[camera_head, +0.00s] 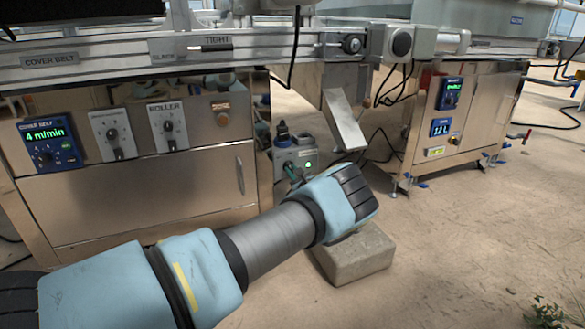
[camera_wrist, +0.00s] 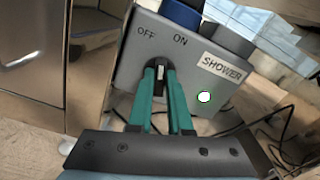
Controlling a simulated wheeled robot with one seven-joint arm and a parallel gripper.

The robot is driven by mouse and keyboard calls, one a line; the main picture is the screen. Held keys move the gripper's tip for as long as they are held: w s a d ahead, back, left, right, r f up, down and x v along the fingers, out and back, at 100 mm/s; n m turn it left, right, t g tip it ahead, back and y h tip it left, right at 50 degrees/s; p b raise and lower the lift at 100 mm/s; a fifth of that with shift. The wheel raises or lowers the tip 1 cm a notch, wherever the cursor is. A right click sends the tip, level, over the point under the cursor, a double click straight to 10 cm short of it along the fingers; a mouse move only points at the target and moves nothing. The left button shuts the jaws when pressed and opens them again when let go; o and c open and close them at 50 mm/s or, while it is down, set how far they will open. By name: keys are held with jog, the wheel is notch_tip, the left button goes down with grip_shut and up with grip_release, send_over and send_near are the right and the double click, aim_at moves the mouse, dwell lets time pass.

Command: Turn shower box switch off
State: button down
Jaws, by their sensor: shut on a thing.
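The grey shower box (camera_wrist: 190,58) fills the middle of the wrist view, with OFF, ON and SHOWER labels. It also shows in the head view (camera_head: 298,157), low between the two steel machines. Its dark switch (camera_wrist: 160,74) sits below the OFF and ON labels. My gripper (camera_wrist: 161,70) is shut on the switch, with a teal finger on each side. The fingers partly hide the switch, so its exact setting is hard to tell. In that view my gripper (camera_head: 291,171) reaches the box front.
A steel cover-belt machine (camera_head: 140,185) stands at left and another steel cabinet (camera_head: 480,100) at right. A slanted metal plate (camera_head: 344,120) hangs just right of the box. A stone block (camera_head: 355,258) lies below my wrist. Cables hang behind. The right floor is open.

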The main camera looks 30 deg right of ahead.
jog(key=n+p, duration=0.2)
jog(key=n, duration=0.2)
jog(key=shift+n+p, duration=0.3)
jog(key=shift+p, duration=0.1)
jog(key=shift+a+f+n+p, duration=0.1)
jog(key=shift+n+p, duration=0.85)
jog(key=shift+n, duration=0.95)
jog(key=c, duration=0.8)
grip_release()
jog(key=shift+c, duration=0.2)
jog(key=s+a+p, duration=0.1)
jog(key=s+p, duration=0.3)
jog(key=s, duration=0.6)
jog(key=shift+s+a, duration=0.2)
jog(key=shift+s, duration=0.15)
